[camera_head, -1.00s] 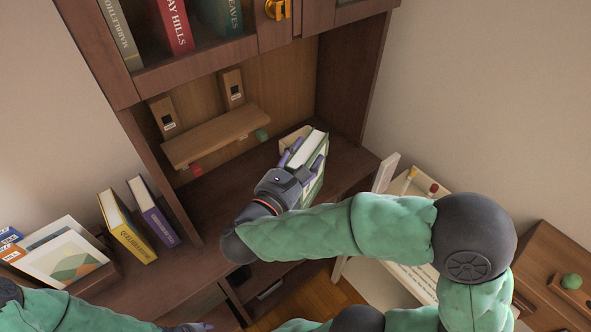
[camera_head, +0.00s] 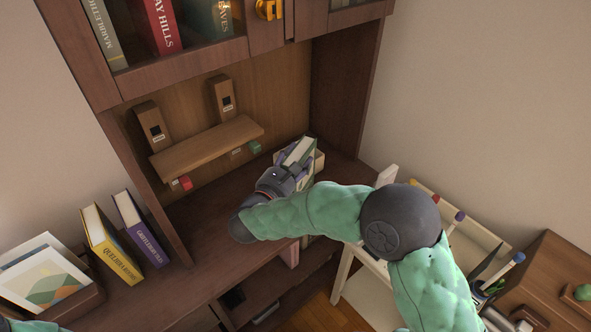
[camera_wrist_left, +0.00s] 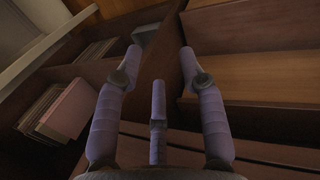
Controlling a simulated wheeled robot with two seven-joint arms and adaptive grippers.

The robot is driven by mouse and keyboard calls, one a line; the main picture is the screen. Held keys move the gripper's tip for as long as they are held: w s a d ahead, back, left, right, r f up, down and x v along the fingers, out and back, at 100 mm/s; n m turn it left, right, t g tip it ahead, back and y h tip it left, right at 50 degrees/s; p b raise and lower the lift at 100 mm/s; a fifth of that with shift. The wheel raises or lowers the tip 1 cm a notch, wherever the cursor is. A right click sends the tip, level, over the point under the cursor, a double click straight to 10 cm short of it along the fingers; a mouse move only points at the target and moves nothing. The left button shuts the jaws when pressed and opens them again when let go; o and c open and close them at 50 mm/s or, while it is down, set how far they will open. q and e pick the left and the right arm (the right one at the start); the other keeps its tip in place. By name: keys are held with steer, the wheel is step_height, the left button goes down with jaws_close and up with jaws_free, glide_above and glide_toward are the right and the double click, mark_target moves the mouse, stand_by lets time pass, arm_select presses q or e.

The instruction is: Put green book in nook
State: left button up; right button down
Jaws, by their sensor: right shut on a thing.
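The green book (camera_head: 301,150), with pale page edges showing, is held in my right gripper (camera_head: 298,172), whose fingers are shut on it. It stands near upright and slightly tilted, at the right part of the desk nook (camera_head: 285,95) under the cabinet. My gripper covers much of its lower part, and I cannot tell whether it touches the desk. My left gripper (camera_wrist_left: 160,60) is open and empty in the left wrist view, with spread purple fingers. In the head view only a bit of my left arm shows at the bottom left.
A cream box (camera_head: 319,160) is beside the held book. A small wooden shelf (camera_head: 208,147) crosses the nook's back. A yellow book (camera_head: 112,245) and a purple book (camera_head: 141,230) stand left of the divider. A cream cart (camera_head: 470,232) is at the right.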

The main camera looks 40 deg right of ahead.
steer(key=shift+f+b, duration=0.5)
steer(key=shift+f, duration=0.9)
steer(key=shift+f, duration=0.15)
steer(key=shift+c, duration=2.3)
jaws_free()
steer(key=p+v, duration=0.2)
steer(key=v, duration=1)
